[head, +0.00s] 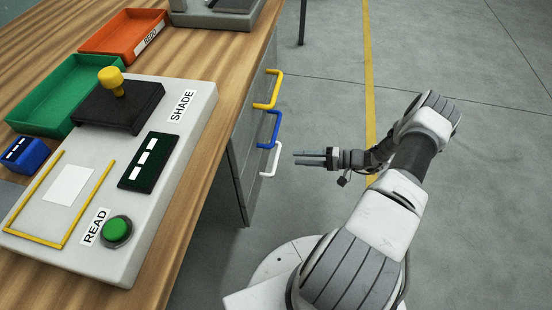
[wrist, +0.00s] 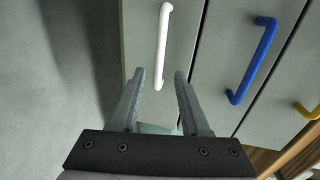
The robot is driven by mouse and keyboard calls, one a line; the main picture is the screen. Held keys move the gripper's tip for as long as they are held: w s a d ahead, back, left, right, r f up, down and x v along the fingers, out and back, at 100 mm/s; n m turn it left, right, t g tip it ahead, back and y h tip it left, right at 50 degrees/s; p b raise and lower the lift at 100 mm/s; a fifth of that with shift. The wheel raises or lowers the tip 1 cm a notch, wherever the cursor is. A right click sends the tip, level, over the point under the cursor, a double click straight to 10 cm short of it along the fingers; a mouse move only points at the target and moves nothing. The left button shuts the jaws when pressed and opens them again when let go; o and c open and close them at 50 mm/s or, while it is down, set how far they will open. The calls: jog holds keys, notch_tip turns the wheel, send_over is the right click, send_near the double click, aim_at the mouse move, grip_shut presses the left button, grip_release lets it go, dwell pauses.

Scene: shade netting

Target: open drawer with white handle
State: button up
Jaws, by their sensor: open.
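The white handle (head: 270,160) is the lowest of three handles on the grey drawer cabinet (head: 239,158) under the wooden bench. In the wrist view the white handle (wrist: 163,47) stands out from its drawer front (wrist: 140,40), straight ahead of my fingers. That drawer looks shut against the cabinet. My gripper (head: 296,158) is to the right of the white handle in the head view, pointing at the cabinet. In the wrist view my gripper (wrist: 160,78) has its fingers apart with nothing between them; the handle lies beyond the tips, roughly centred.
The blue handle (head: 269,129) and yellow handle (head: 267,90) sit above the white one. The bench top (head: 205,186) overhangs the cabinet and carries a grey panel (head: 190,130), a green tray (head: 60,97) and an orange tray (head: 122,37). The floor (head: 330,80) right of the cabinet is clear.

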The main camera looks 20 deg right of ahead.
aim_at(276, 156)
jog(key=b+x, duration=0.1)
jog(key=x, duration=0.8)
jog(key=shift+b, duration=0.35)
grip_shut()
dwell(0.9)
